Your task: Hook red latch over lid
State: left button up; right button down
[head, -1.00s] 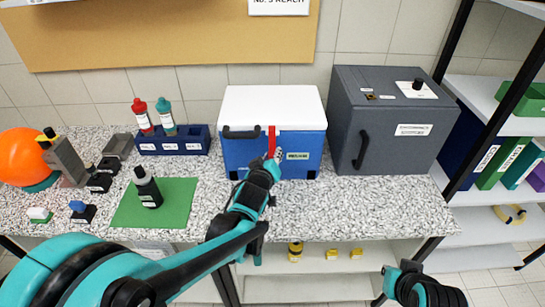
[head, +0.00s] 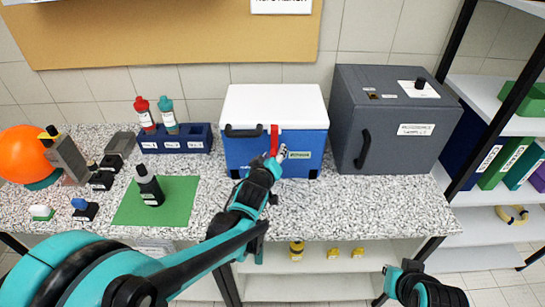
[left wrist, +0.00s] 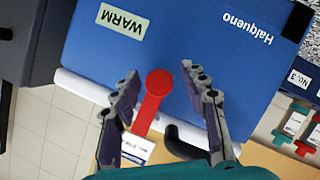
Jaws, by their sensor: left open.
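The red latch (head: 274,137) is on the front of a blue box (head: 240,155) with a white lid (head: 275,104). In the head view it stands about upright, its top at the lid's lower edge. In the left wrist view the latch (left wrist: 152,102) runs from a round end on the blue front towards the lid edge (left wrist: 85,88). I cannot tell whether it hooks over the lid. My left gripper (head: 277,153) is at the box front, low on the latch. Its open fingers (left wrist: 165,95) lie on either side of the latch, with gaps.
A black handle (head: 243,131) is left of the latch, close to one finger in the wrist view. A grey cabinet (head: 390,125) stands right of the box. A blue rack (head: 175,140) and a dark bottle (head: 149,188) on a green mat (head: 180,205) are left. The counter before the cabinet is clear.

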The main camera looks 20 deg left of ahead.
pick_arm(q)
jog(key=v, duration=1.2)
dwell(0.3)
jog(key=s+f+m+g, duration=0.7)
jog(key=s+f, duration=0.1)
jog(key=s, duration=0.6)
jog(key=shift+s+a+f+m+h, duration=0.2)
jog(key=shift+a+f+m+h, duration=0.15)
jog(key=shift+f+m+h, duration=0.05)
